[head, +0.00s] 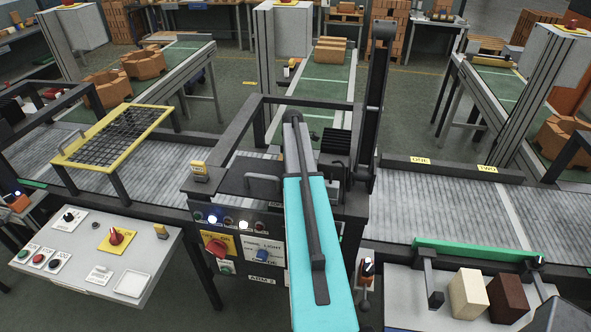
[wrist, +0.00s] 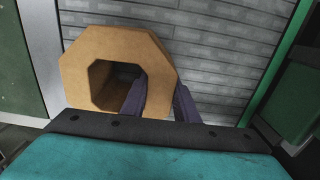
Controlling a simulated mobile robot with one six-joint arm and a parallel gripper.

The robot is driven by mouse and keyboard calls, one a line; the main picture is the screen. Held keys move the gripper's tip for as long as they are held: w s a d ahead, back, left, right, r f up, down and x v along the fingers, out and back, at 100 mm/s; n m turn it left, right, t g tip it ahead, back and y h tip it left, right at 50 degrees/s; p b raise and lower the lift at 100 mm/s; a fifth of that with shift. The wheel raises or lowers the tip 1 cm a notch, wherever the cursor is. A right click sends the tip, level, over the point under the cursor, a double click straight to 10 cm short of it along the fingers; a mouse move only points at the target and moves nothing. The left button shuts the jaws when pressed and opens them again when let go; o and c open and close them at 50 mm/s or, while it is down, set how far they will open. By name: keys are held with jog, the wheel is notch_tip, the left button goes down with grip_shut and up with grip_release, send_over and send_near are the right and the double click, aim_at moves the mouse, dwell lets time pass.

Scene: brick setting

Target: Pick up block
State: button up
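An orange-tan hollow octagonal block (wrist: 100,45) is in the wrist view, with its dark opening facing my camera. It is in front of a grey ribbed belt surface (wrist: 215,50). My gripper (wrist: 162,90) is at the block's right wall: the left finger overlaps the opening and the right finger is along the outer right side. The fingers are apart with the wall between them; whether they press on it is unclear. In the head view my gripper and this block are hidden.
A yellow-framed mesh rack (head: 76,157) stands over the belt at left. Control panels (head: 95,250) are in front. A cream block (head: 468,293) and a dark brown block (head: 507,297) are at lower right. The belt (head: 440,200) at right is clear.

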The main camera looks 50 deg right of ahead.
grip_shut()
jog(key=shift+a, duration=0.1)
dwell(0.8)
jog(key=shift+d+r, duration=0.2)
dwell(0.3)
jog(key=shift+w+r, duration=0.1)
jog(key=shift+r, duration=0.05)
jog(key=shift+r+b, duration=2.15)
jog(key=shift+r, duration=2.55)
